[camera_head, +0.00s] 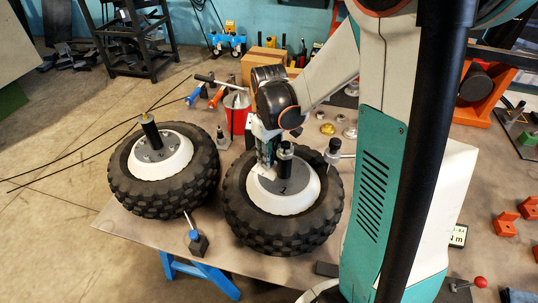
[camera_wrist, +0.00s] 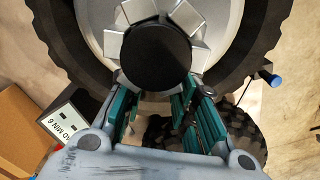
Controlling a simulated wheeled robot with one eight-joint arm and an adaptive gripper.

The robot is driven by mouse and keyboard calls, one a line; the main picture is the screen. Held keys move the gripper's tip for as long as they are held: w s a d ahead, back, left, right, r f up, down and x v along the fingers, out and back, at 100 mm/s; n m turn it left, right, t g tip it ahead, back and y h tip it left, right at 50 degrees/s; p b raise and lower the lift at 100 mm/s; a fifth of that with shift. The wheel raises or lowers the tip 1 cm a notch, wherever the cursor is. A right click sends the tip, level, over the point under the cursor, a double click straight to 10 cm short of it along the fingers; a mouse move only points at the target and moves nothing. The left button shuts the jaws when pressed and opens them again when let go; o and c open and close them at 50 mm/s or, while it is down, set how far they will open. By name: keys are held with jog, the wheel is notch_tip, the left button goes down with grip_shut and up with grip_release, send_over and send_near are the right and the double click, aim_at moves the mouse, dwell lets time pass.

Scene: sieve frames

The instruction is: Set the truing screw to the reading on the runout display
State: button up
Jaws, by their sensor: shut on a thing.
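A black round knob (camera_head: 285,150) stands on the hub of the right wheel (camera_head: 327,215); I take it for the truing screw. In the wrist view a black round top (camera_wrist: 158,55) sits amid several pale metal blocks on the hub. My gripper (camera_head: 267,160) is down at the hub, beside the knob. In the wrist view its teal-sided fingers (camera_wrist: 158,88) reach up to the black top, shut on it; the fingertips are partly hidden.
A second wheel (camera_head: 132,189) with a black-handled post lies to the left. A metal post (camera_head: 333,150) stands close right of the gripper. A small black block with a blue-tipped rod (camera_head: 198,243) is in front. A red can (camera_head: 236,112) and cardboard boxes (camera_head: 262,66) stand behind.

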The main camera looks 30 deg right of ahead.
jog(key=o, duration=1.1)
jog(key=shift+c, duration=0.2)
jog(key=shift+r, duration=0.1)
notch_tip(320, 180, up, 12)
